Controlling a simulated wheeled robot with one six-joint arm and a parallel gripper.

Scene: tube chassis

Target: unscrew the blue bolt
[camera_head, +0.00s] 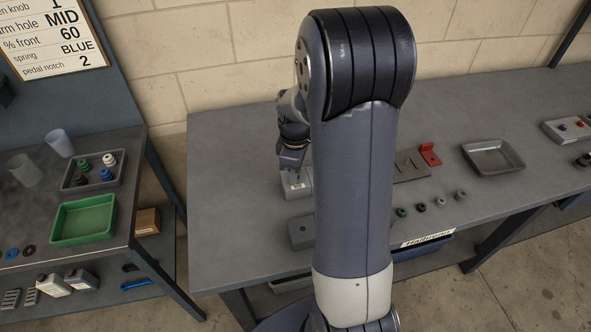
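My gripper (292,166) points down at the left of the middle bench, partly hidden behind my own arm. It is just above a grey block with a white label (298,187). Its fingertips are too small to tell whether they are open or hold anything. No blue bolt shows clearly at the gripper. Another blue part (106,174) lies in a dark tray on the left bench.
My arm hides the bench's middle. Right of it are a red bracket (429,154), an empty grey tray (493,158) and several small round parts along the front. Another grey block (301,231) lies nearer. A green tray (83,220) is on the left bench. The bench's left end is clear.

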